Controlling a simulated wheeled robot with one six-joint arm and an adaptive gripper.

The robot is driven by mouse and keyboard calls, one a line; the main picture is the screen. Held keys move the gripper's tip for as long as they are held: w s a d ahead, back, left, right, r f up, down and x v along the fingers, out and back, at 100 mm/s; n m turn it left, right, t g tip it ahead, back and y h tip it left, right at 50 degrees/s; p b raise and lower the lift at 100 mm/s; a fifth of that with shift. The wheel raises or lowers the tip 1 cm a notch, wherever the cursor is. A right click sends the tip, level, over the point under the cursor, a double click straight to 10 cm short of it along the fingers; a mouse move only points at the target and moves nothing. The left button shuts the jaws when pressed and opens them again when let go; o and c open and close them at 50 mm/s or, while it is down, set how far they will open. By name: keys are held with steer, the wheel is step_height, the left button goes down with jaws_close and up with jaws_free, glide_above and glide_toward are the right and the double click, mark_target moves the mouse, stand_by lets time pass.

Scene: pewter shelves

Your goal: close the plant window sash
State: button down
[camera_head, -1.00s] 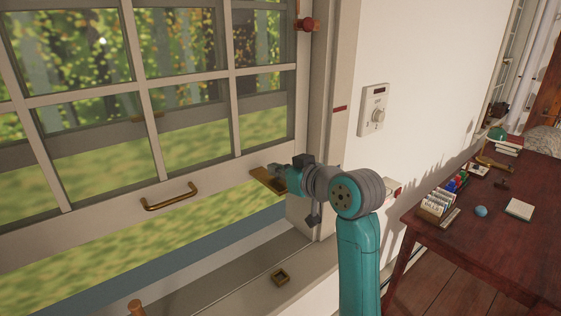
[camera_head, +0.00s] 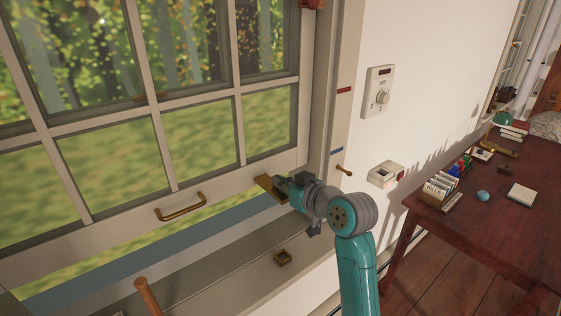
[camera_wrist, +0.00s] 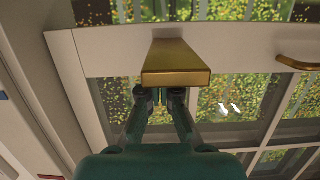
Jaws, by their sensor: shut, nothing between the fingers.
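The window sash (camera_head: 226,184) is a pale framed grid of panes, partly raised, with a strip of green showing between its bottom rail and the sill (camera_head: 215,262). A brass handle (camera_head: 181,207) is on the rail, and a flat brass tab (camera_head: 270,189) juts from its right end. My gripper (camera_head: 281,182) is shut and empty at this tab. In the wrist view the fingertips (camera_wrist: 160,96) are right at the near edge of the tab (camera_wrist: 176,64). I cannot tell whether they touch it. The brass handle also shows there (camera_wrist: 298,63).
The wall right of the frame has a dial panel (camera_head: 378,92) and a small box (camera_head: 386,174). A dark red desk (camera_head: 480,211) stands at right.

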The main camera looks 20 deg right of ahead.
mark_target(281, 253)
step_height(281, 253, down, 22)
steer(key=shift+f, duration=0.2)
